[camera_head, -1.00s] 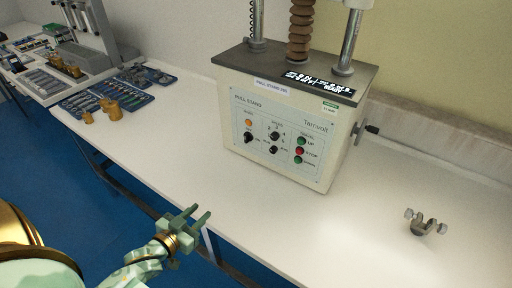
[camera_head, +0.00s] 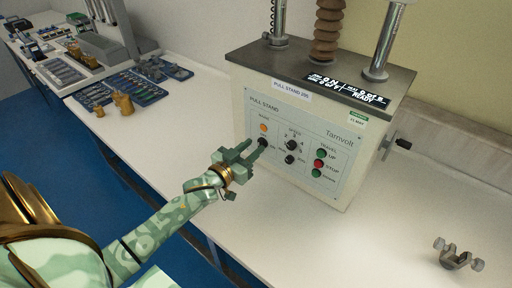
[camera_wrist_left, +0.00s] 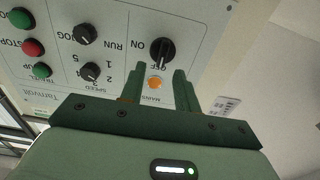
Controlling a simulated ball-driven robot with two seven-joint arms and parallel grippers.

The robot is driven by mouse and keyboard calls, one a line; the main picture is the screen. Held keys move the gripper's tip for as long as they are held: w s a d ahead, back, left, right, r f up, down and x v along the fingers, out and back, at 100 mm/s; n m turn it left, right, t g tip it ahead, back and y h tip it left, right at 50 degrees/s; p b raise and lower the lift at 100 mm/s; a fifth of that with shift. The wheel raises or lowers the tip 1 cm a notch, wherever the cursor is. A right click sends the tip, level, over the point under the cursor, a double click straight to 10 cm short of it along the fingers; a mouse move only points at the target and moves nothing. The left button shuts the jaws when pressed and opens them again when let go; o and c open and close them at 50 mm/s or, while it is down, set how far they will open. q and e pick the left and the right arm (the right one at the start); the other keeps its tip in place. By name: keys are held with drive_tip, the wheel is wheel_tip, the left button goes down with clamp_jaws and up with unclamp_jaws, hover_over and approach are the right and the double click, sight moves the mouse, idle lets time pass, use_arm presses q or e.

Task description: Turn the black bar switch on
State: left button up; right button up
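The black bar switch (camera_head: 262,142) is on the left side of the pull stand's front panel (camera_head: 300,150), below an orange lamp (camera_head: 263,128). In the left wrist view, which sees the panel upside down, the switch (camera_wrist_left: 162,52) has ON and OFF labels beside it, and its bar appears to lie toward OFF. My left gripper (camera_head: 254,146) is at the panel, close in front of the switch. In the left wrist view its fingers (camera_wrist_left: 160,72) are apart with nothing between them, and the switch shows just beyond their tips. I cannot tell whether they touch the panel. My right gripper is not in view.
Nearby on the panel are the black speed knob (camera_head: 291,145), a lower black knob (camera_head: 289,159) and the red stop button (camera_head: 319,163). A metal clamp piece (camera_head: 458,254) lies on the white bench (camera_head: 390,240) at right. Tool trays (camera_head: 135,86) and brass parts (camera_head: 123,103) lie at left.

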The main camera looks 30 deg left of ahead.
use_arm(q)
drive_tip(key=shift+w+f, duration=0.1)
drive_tip(key=shift+w, duration=0.95)
clamp_jaws()
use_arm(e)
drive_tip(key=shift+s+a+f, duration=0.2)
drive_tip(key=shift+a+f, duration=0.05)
